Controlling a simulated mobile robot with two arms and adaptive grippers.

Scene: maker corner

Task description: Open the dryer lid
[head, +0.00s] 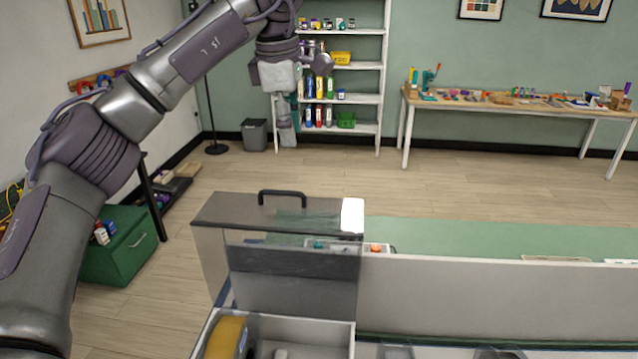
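The dryer (209,250) looks like a grey box with smoky see-through panels, standing at the left end of the work surface in the head view. Its lid (235,213) looks flat across the top, so it appears shut. A black bar handle (282,193) stands up at the lid's far edge. My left gripper (287,135) hangs from the raised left arm, pointing down, above and beyond the handle in the picture. It is apart from the handle, with nothing visible in it. Its fingers overlap from this angle, so their opening is unclear. My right gripper is out of view.
A white tray (345,338) with a yellow roll (227,338) is in front of the dryer. A pale panel (480,290) runs right along a green surface (450,238). A green drawer box (120,250) stands at left. Open floor lies behind.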

